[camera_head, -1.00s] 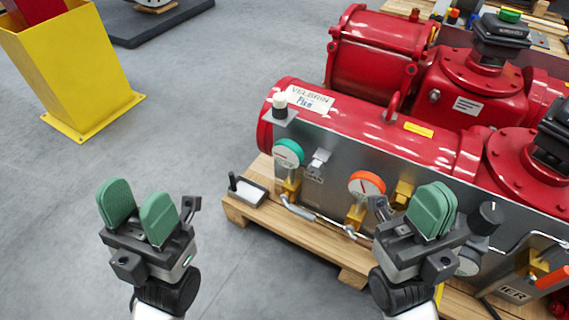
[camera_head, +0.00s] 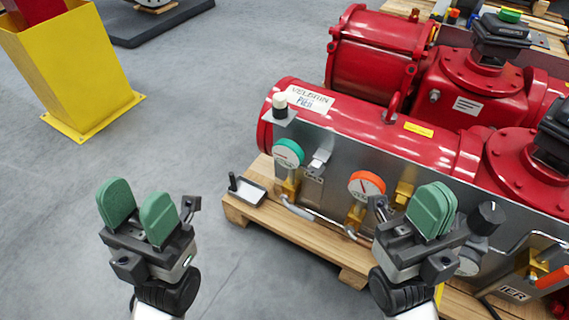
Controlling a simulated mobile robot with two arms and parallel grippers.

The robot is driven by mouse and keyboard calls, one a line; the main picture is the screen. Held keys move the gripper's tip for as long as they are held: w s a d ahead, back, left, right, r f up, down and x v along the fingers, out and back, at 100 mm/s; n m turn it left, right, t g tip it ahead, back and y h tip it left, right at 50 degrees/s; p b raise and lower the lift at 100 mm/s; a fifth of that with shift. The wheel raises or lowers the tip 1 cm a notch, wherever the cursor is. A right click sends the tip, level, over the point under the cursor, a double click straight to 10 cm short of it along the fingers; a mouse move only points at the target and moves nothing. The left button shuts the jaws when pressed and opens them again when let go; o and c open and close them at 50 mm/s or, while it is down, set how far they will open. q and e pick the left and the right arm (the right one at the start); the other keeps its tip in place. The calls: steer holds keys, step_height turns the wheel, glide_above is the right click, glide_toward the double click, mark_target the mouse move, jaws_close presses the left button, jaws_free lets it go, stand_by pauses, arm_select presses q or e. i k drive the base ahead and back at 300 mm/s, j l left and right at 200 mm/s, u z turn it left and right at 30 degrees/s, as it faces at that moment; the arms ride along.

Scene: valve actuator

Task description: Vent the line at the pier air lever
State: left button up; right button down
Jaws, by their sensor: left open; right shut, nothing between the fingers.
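A lever with an orange-red handle (camera_head: 553,277) sticks out at the lower right edge, above a plate reading "IER" (camera_head: 513,293); the start of its text cannot be read. A brass fitting (camera_head: 539,268) is beside the handle. My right gripper (camera_head: 433,210) has its green pads shut together, empty, in front of the panel and left of that lever. It partly hides a gauge (camera_head: 469,262). My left gripper (camera_head: 138,207) is open and empty over the grey floor, left of the pallet, apart from everything.
The grey panel (camera_head: 325,190) carries a green-rimmed gauge (camera_head: 288,153), an orange-rimmed gauge (camera_head: 366,185), and a black knob (camera_head: 487,213). Red actuators (camera_head: 380,131) stand behind it on a wooden pallet (camera_head: 300,232).

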mark_target(560, 275)
steer(key=k+z, duration=0.1)
steer(key=z, duration=1.9)
steer(key=i+j+u, duration=0.1)
steer(key=i+u, duration=0.25)
steer(key=i, duration=0.2)
